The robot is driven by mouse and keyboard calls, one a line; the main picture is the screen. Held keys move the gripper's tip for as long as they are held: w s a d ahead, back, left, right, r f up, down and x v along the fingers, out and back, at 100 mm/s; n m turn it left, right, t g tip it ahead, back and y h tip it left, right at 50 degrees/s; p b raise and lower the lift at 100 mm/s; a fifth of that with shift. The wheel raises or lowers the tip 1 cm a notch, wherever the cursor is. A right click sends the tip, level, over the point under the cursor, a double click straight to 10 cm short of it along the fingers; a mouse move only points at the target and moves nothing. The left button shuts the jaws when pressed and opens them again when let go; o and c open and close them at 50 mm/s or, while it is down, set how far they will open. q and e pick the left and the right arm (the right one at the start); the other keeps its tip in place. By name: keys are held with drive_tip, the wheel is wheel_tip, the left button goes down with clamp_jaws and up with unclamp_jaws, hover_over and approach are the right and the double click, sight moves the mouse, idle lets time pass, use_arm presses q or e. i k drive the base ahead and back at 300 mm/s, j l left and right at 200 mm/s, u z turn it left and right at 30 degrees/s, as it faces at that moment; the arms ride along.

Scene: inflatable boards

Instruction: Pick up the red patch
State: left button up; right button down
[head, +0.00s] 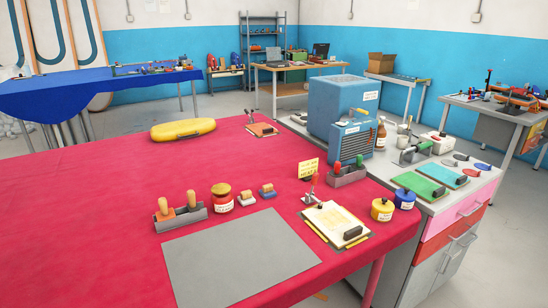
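A small oval red patch (471,172) lies flat on the grey cabinet top (425,208) at the right, near its far right edge. A blue patch (482,166) lies just beyond it, and two dark grey patches (449,163) lie to its left and behind. Nothing covers the red patch. Neither of my grippers shows in the head view.
Green and teal boards (419,186) lie left of the patches, with a white box (440,142) behind. A red-covered table (110,200) in front holds a grey mat (235,258), jars, tool holders and a clipboard (334,222). Blue machines (340,100) stand at the cabinet's far end.

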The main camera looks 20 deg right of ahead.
sight(472, 173)
drive_tip(key=z, duration=1.95)
